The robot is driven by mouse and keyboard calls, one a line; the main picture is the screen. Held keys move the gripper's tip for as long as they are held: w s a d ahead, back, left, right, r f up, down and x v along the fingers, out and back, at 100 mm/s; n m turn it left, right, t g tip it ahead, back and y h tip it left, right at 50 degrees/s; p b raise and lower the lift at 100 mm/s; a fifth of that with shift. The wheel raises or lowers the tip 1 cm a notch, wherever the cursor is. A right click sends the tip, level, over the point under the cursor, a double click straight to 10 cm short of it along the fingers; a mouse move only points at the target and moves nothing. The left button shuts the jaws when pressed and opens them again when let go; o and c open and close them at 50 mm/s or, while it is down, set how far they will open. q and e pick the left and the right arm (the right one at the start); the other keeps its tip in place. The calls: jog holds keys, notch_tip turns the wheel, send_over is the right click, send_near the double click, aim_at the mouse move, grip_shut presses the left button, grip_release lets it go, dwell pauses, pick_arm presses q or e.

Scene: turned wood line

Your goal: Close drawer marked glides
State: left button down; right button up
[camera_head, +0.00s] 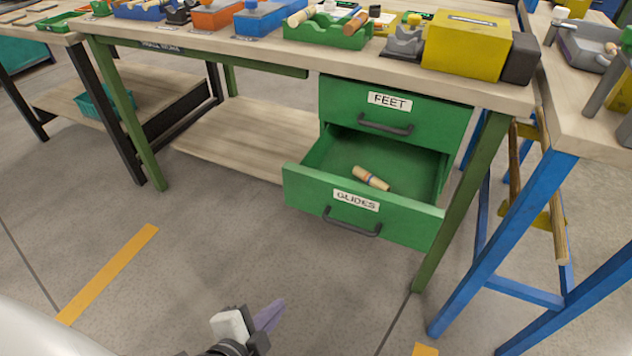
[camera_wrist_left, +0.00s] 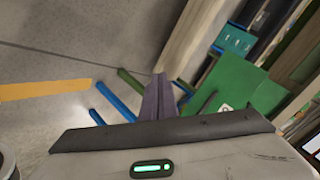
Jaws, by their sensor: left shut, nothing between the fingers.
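The green drawer marked GLIDES (camera_head: 395,220) is pulled well out of the cabinet under the workbench. Its dark bar handle (camera_head: 352,222) is on the front, below the white label. A turned wooden piece (camera_head: 371,178) with a dark band lies inside it. My left gripper (camera_head: 270,315) is at the bottom of the head view, low in front of the drawer and apart from it. Its fingers (camera_wrist_left: 158,100) are shut and empty in the left wrist view. Green surfaces, likely the drawer unit (camera_wrist_left: 235,85), show beyond them. My right gripper is not in view.
The closed drawer marked FEET (camera_head: 395,112) sits directly above. The green bench leg (camera_head: 462,205) and a blue table frame (camera_head: 505,245) stand to the right. Trays and a yellow box (camera_head: 467,45) are on the benchtop. The floor in front of the drawer is clear.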

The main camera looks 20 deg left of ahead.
pick_arm(q)
jog(key=w+a+r+m+t+y, duration=0.1)
jog(key=w+a+r+m+t, duration=0.15)
jog(key=r+m, duration=0.45)
jog(key=m+t+h+p, duration=0.15)
jog(key=m+t, duration=0.35)
jog(key=m, duration=1.3)
send_near(318, 180)
jog(key=shift+g, duration=0.25)
jog(key=w, duration=0.3)
jog(key=w+p, duration=0.1)
jog(key=w, duration=0.2)
jog(key=shift+w+d+r, duration=0.15)
jog(key=shift+w+d, duration=0.1)
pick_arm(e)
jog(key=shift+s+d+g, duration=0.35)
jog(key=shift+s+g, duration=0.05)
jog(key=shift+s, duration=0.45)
